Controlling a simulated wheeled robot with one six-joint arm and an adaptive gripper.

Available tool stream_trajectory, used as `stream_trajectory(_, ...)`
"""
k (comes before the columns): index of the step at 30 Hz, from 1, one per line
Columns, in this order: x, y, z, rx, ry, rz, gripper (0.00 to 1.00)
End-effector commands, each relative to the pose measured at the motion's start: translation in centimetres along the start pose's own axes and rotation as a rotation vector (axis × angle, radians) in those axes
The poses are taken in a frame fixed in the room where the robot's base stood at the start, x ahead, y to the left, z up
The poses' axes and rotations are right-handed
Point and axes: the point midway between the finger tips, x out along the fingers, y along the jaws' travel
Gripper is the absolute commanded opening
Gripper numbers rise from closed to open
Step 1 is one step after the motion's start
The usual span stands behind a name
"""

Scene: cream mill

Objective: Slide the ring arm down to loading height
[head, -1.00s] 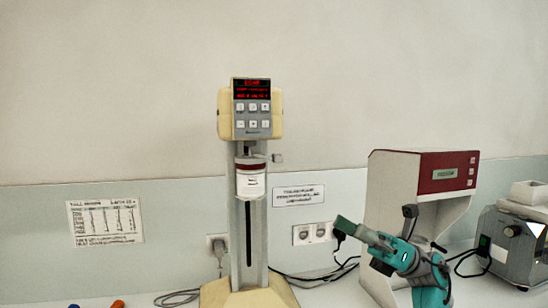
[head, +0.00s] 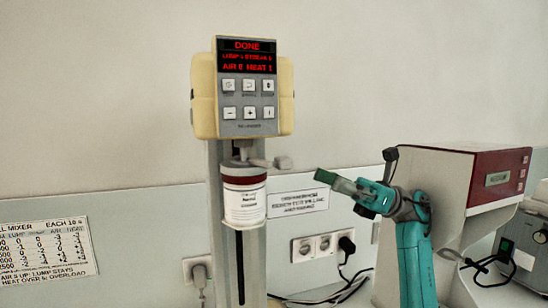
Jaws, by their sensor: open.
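The cream mill mixer has a cream head (head: 243,90) with a red display reading "DONE" and "HEAT 1". Below it, a white jar (head: 244,200) with a dark red upper band sits high against the grey column (head: 230,265), just under the head. The ring arm is hard to make out around the jar; a small grey knob (head: 283,162) sticks out to the right at the jar's top. My gripper (head: 322,176) is right of the jar and knob, pointing left, apart from both. It is open and empty; its fingers are seen nearly edge-on.
A cream and red machine (head: 460,190) stands behind my arm on the right, with a grey device (head: 525,240) beyond it. Wall sockets (head: 315,246) with black cables are behind. A printed chart (head: 45,250) hangs at left. Free space lies between my gripper and the column.

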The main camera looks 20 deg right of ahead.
Motion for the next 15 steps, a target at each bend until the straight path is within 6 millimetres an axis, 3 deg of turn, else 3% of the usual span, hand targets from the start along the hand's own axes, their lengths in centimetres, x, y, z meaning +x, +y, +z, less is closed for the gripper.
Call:
stream_trajectory(8, 0.8, 0.0, 0.1, -0.004, 0.005, 0.001, 0.56)
stream_trajectory(15, 4.5, 0.1, 0.1, -0.004, 0.005, 0.003, 0.56)
